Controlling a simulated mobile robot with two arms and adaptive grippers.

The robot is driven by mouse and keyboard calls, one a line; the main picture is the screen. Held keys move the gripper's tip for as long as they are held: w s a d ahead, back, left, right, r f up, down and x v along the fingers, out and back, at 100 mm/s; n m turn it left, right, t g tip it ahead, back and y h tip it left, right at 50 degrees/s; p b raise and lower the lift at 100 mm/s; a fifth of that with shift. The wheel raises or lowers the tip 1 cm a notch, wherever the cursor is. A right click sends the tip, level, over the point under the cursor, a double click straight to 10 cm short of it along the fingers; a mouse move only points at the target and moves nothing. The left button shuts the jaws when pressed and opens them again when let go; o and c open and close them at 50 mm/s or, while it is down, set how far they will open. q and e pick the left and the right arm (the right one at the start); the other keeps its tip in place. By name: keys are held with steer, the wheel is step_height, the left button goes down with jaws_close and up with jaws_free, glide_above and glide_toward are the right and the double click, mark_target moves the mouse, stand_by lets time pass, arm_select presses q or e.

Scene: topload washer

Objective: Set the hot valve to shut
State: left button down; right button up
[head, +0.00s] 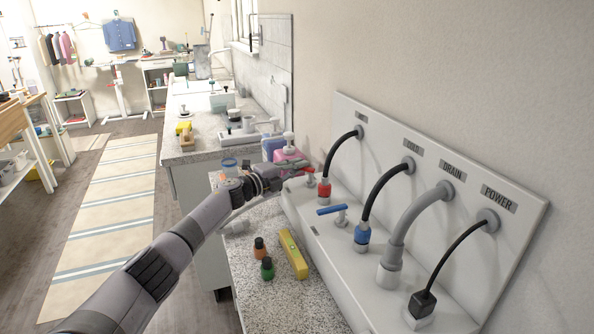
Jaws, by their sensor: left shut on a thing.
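The hot valve (310,180) is a small red valve on the white ledge of the hookup panel, left of the red hose fitting (324,189). My left gripper (303,166) is shut on its handle from the left. The fingers hide most of the handle, so I cannot tell its angle. The cold valve (332,209) has a blue lever and stands nearer, by the blue hose fitting (362,233). My right gripper is out of view.
The panel (470,205) carries black and grey hoses and a power plug (422,304). On the speckled counter (262,216) are a yellow level (293,254), an orange-capped bottle (259,247) and a green bottle (267,268). Pink and blue containers stand behind my gripper.

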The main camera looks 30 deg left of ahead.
arm_select(q)
steer(key=c, duration=1.7)
jaws_free()
steer(key=v, duration=1.2)
steer(key=shift+o, duration=0.3)
steer(key=shift+f, duration=0.1)
